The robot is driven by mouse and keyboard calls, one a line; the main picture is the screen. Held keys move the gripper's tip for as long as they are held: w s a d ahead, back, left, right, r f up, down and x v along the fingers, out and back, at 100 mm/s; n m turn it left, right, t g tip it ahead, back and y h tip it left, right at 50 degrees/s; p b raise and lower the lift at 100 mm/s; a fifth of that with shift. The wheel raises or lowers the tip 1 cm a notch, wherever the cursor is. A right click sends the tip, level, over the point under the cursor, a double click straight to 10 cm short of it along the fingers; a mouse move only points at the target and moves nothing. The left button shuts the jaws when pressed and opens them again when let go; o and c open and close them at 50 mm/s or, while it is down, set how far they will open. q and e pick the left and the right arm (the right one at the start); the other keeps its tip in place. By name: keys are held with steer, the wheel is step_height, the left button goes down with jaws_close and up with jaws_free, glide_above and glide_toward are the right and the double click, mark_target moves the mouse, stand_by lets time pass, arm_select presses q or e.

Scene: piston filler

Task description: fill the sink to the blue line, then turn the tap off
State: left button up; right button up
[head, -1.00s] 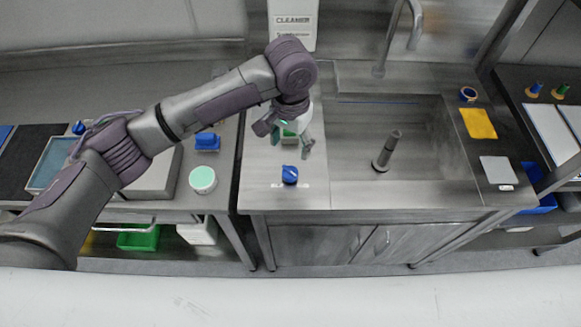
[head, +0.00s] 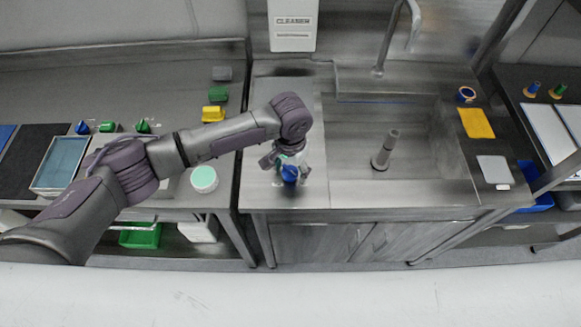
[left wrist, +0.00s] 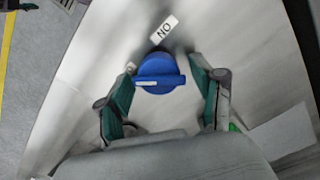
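The sink (head: 435,150) is a steel basin with an upright grey pipe (head: 385,150) in it. A thin blue line (head: 385,101) runs along its back wall; I cannot make out any water. The curved spout (head: 388,40) stands behind it. The blue round tap knob (head: 289,175) is on the counter left of the sink. In the left wrist view the knob (left wrist: 160,78) lies between the teal fingertips of my left gripper (left wrist: 160,92), which is open around it with gaps at both sides. An ON label (left wrist: 164,29) sits beside the knob. My right gripper is not in view.
A white CLEANSER box (head: 292,28) hangs behind the counter. A yellow cloth (head: 477,123), a grey pad (head: 494,169) and a blue-white roll (head: 467,95) lie right of the sink. A mint-lidded jar (head: 204,178) stands on the left table.

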arm_select(q)
steer(key=c, duration=1.1)
steer(key=shift+o, duration=0.2)
steer(key=shift+r+m, duration=0.1)
steer(key=shift+m, duration=0.2)
steer(key=shift+r+m+p, duration=0.1)
steer(key=shift+m+p, duration=0.4)
steer(key=shift+p, duration=0.05)
steer(key=shift+d+m+p, duration=0.1)
steer(key=shift+m+p, duration=0.5)
steer(key=shift+m, duration=0.6)
steer(key=m+p, duration=0.1)
steer(key=m, duration=0.3)
steer(key=shift+m, duration=0.3)
steer(key=m+p, duration=0.1)
steer(key=m, duration=0.3)
steer(key=shift+s, duration=0.1)
steer(key=m, duration=0.5)
steer(key=shift+m, duration=0.3)
